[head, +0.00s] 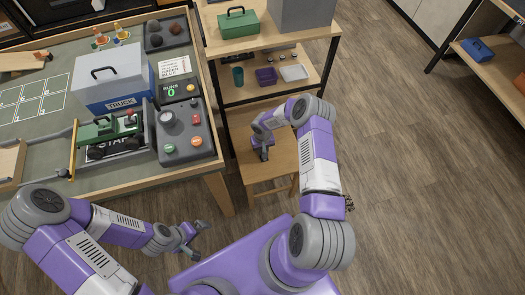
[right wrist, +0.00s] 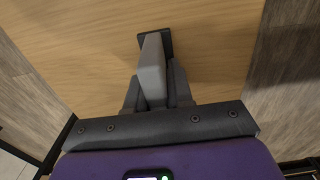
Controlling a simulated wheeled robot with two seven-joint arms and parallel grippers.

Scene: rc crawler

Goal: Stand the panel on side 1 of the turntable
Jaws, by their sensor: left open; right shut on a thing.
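My right gripper (head: 264,152) is low over a wooden stool (head: 258,176) beside the shelf. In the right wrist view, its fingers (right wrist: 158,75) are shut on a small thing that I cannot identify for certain. A light grey wedge shape and a dark squarish end (right wrist: 168,44) show at the fingertips, over bare wood. I cannot tell whether the held thing touches the wood. My left gripper (head: 202,240) is open and empty, off the front of the worktable. I cannot make out a panel or a turntable with a marked side 1.
The worktable (head: 215,183) holds a grey box marked TRUCK (head: 112,78), a green crawler (head: 108,131) and a control box (head: 183,132). The shelf (head: 330,36) carries a green toolbox (head: 238,24) and small bins. Open wooden floor (head: 420,170) lies to the right.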

